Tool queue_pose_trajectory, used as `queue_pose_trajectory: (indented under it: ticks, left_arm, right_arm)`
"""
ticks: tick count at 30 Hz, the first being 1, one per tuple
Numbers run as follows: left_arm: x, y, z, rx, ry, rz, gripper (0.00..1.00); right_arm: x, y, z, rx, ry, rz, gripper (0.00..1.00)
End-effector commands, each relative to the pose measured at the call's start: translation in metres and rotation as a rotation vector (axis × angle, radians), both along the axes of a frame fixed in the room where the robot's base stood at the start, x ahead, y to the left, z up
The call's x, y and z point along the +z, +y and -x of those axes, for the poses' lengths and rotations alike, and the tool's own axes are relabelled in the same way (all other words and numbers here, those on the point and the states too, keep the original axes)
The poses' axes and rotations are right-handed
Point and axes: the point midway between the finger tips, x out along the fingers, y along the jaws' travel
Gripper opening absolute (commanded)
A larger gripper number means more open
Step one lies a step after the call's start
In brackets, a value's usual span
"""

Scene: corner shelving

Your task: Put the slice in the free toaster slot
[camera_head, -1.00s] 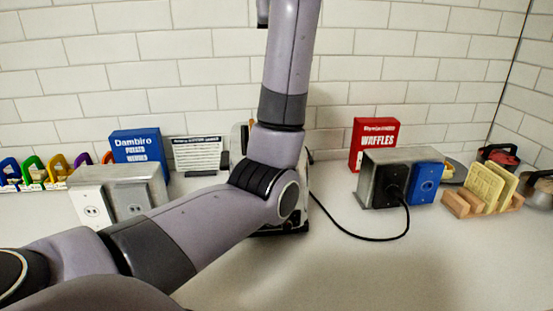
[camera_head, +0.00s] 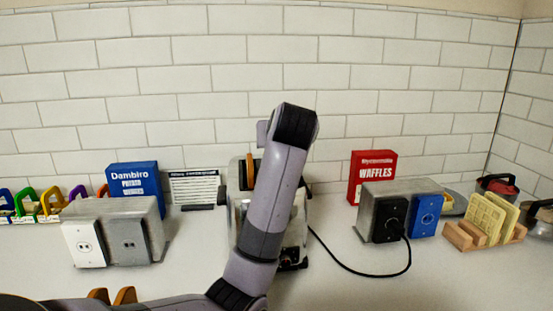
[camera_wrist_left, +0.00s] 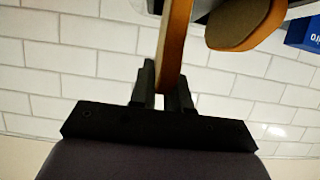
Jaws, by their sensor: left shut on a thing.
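The silver toaster (camera_head: 236,212) stands on the counter in the head view, partly hidden behind my left arm. An orange-brown slice (camera_head: 250,172) sticks up from its top; it seems to be the second slice (camera_wrist_left: 240,25) in the left wrist view. My left gripper (camera_wrist_left: 162,82) is shut on another brown-crusted slice (camera_wrist_left: 174,45), held edge-on beside that second slice, near the toaster's metal top. The held slice's far end runs out of the frame, so I cannot tell whether it is in a slot. The head view hides this gripper behind my arm. My right gripper is not in view.
A grey outlet box (camera_head: 135,212) and blue Dambiro box (camera_head: 135,185) stand left. A red waffles box (camera_head: 371,176), another outlet box (camera_head: 375,195) with a black cord (camera_head: 365,270), and a wooden rack (camera_head: 470,236) holding waffles are right. Two orange-brown edges (camera_head: 124,294) show bottom left.

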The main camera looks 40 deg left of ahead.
Motion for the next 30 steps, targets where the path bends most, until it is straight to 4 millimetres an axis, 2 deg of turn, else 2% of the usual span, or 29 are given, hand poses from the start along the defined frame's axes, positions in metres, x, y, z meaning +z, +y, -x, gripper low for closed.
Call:
queue_pose_trajectory:
  ticks: [5,13,25,26,28,30]
  left_arm:
    - [-0.012,0.000,0.000,0.000,0.001,-0.001,0.00]
    - [-0.044,0.000,0.000,0.001,0.001,-0.001,0.00]
    - [-0.049,0.000,0.000,0.000,-0.001,-0.001,0.00]
    - [-0.049,0.000,0.000,0.000,-0.001,-0.001,0.20]
    - [-0.048,0.000,0.000,0.000,-0.001,0.000,0.42]
    - [-0.048,0.000,0.000,0.000,-0.001,0.000,0.42]
  right_arm:
    - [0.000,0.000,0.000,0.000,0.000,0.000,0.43]
    - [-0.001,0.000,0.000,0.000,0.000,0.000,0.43]
    - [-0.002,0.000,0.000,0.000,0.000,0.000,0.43]
    - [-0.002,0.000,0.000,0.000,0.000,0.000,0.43]
    - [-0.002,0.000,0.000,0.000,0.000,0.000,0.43]
    - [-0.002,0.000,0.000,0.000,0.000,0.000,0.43]
